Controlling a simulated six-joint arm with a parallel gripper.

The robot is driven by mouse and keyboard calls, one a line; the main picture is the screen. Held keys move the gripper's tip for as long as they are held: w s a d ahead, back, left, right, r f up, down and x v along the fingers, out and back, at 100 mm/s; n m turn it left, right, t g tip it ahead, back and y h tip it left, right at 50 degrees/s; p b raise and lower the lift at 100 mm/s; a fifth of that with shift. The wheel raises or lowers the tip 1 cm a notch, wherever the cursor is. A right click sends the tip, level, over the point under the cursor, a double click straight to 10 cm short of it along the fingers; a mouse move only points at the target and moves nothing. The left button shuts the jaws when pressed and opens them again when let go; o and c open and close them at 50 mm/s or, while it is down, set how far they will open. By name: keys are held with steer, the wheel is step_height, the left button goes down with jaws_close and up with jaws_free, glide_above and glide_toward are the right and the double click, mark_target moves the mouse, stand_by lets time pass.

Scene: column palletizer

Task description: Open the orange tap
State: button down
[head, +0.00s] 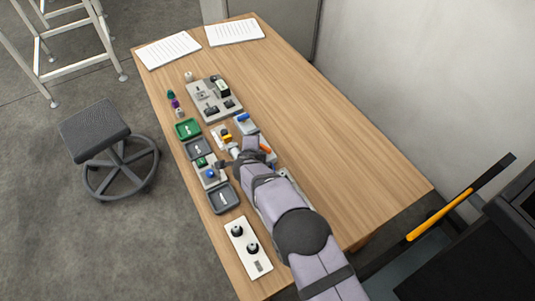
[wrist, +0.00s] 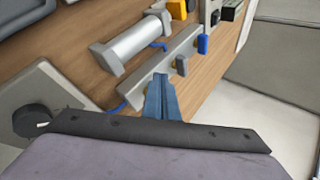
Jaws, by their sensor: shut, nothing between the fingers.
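A small orange lever (head: 265,148), which looks like the orange tap's handle, shows just right of my arm in the head view. Its base is largely hidden by the arm. In the wrist view a grey bar (wrist: 172,54) carries a blue handle (wrist: 203,44) and a dark stub; small yellow parts show near my fingers. The orange lever is not clearly visible there, and my fingers cover part of the bar. My gripper (wrist: 160,78) is shut and empty, its tips over or beside the bar; I cannot tell whether they touch it.
A grey cylinder on brackets (wrist: 130,43) stands beside the bar. Green (head: 187,129) and dark grey (head: 223,198) trays line the table's left edge. A white panel with black knobs (head: 262,264) lies at the near end. The table's right side is clear.

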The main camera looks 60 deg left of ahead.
steer(key=shift+s+a+f+m+t+h+b, duration=0.1)
steer(key=shift+a+f+m+t+h+b, duration=0.25)
steer(key=shift+m+b, duration=0.45)
steer(key=shift+a+r+b, duration=0.1)
steer(key=shift+a+b, duration=0.15)
steer(key=shift+b, duration=0.7)
steer(key=shift+a+r, duration=0.1)
steer(key=shift+r, duration=0.15)
steer(key=shift+w, duration=0.35)
